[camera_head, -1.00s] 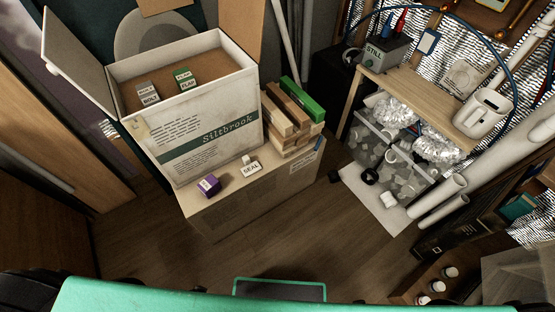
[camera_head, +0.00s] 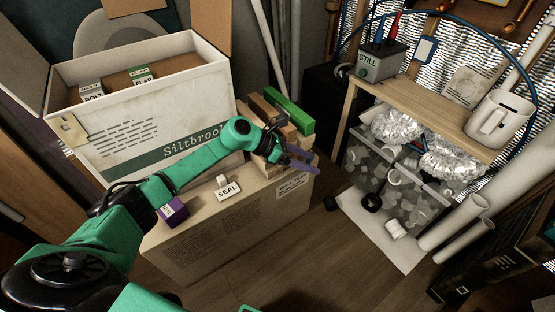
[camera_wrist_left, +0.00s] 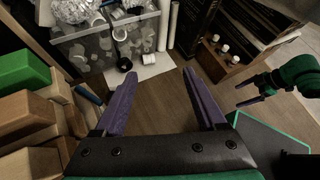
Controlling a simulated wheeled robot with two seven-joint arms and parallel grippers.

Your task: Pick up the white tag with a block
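The white tag marked SEAL (camera_head: 229,191), with a small white block (camera_head: 222,180) at its upper edge, lies on the cardboard box (camera_head: 215,245) in the head view. My left gripper (camera_head: 303,160) is to the right of the tag and above it, over the right end of the box by the wooden blocks. Its purple fingers stand wide apart and empty in the left wrist view (camera_wrist_left: 158,95). The tag is not in that view. My right gripper (camera_wrist_left: 243,95) shows small at the right of the left wrist view, its fingers apart and empty.
A purple block (camera_head: 171,211) sits left of the tag. The open Siltbrook box (camera_head: 130,125) stands behind it. Stacked wooden blocks (camera_head: 262,143) and a green block (camera_head: 289,110) are close to my left gripper. A clear bin (camera_head: 380,165) is further right.

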